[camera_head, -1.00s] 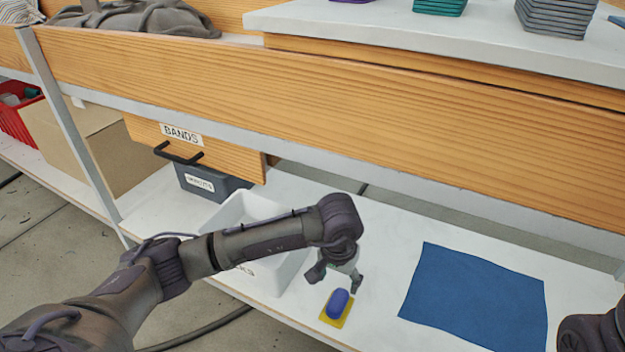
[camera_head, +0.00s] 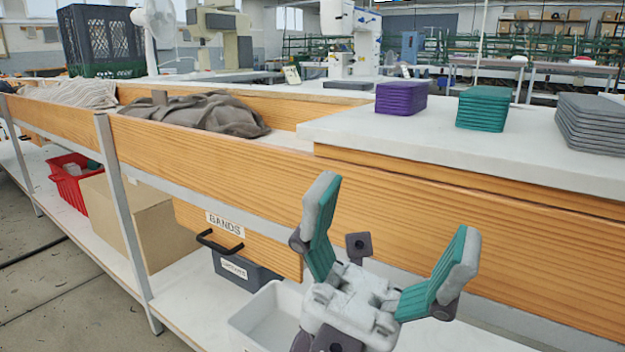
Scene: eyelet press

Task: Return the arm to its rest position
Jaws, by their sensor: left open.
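My left gripper (camera_head: 385,255) is raised in front of the wooden front board of the bench, in the lower middle of the head view. Its two teal-padded fingers are spread wide and point up. Nothing is between them. The gripper's base overlaps the view of the lower shelf. My right gripper is not in view.
The wooden board (camera_head: 420,210) runs behind the gripper. Below are a white bin (camera_head: 262,318), the BANDS drawer (camera_head: 262,249), a cardboard box (camera_head: 130,215) and a red crate (camera_head: 70,187). Purple (camera_head: 401,97), teal (camera_head: 484,107) and grey (camera_head: 592,122) stacks stand on the top.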

